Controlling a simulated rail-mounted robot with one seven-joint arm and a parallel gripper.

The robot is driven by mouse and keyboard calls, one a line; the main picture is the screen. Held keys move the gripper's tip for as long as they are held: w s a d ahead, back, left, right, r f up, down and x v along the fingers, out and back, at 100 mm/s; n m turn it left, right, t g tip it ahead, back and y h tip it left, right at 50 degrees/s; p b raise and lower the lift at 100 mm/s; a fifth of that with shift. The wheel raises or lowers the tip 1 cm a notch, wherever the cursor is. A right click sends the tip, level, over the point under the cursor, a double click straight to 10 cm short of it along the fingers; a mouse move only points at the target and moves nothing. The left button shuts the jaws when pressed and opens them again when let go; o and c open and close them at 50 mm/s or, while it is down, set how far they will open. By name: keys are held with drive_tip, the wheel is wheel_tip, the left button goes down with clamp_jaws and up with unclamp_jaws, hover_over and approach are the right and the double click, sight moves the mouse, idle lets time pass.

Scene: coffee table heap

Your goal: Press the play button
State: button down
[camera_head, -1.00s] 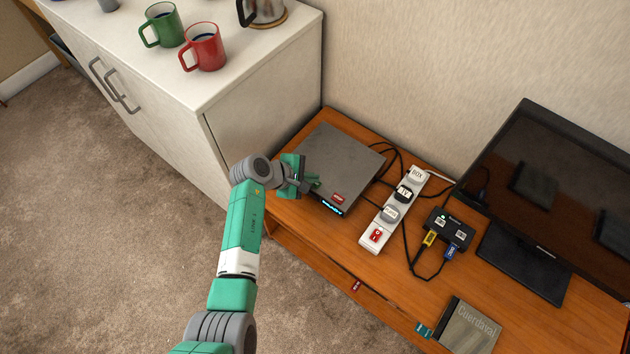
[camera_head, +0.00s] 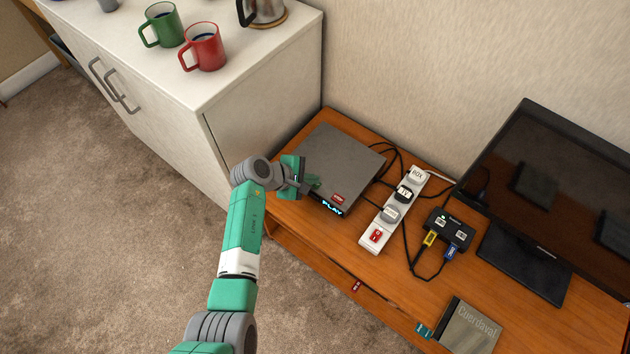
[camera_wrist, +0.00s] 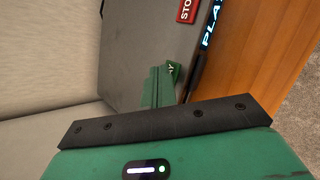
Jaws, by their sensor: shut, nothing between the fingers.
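The dark grey player box (camera_head: 335,155) sits on the wooden low table. Its front display (camera_head: 332,208) is lit and reads PLAY; the text also shows in the wrist view (camera_wrist: 211,28). A red STOP button (camera_wrist: 187,10) lies on its top near the front edge. A green button (camera_wrist: 174,72), with only the letters at its end readable, lies further along that edge. My gripper (camera_wrist: 160,72) is shut and empty, its fingertips at the green button and partly covering it. In the head view my gripper (camera_head: 313,182) is over the box's near left corner. Contact cannot be told for certain.
A white power strip (camera_head: 395,210) with plugs and black cables lies right of the box. A small black hub (camera_head: 449,228), a TV (camera_head: 550,190) and a disc case (camera_head: 470,327) are further right. A white cabinet (camera_head: 260,100) stands close behind left.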

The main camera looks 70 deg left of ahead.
drive_tip(key=shift+r+p, duration=0.75)
drive_tip(key=shift+p, duration=0.05)
wheel_tip(320, 180, up, 5)
drive_tip(key=p, duration=0.5)
drive_tip(key=shift+r, duration=0.1)
idle(0.4)
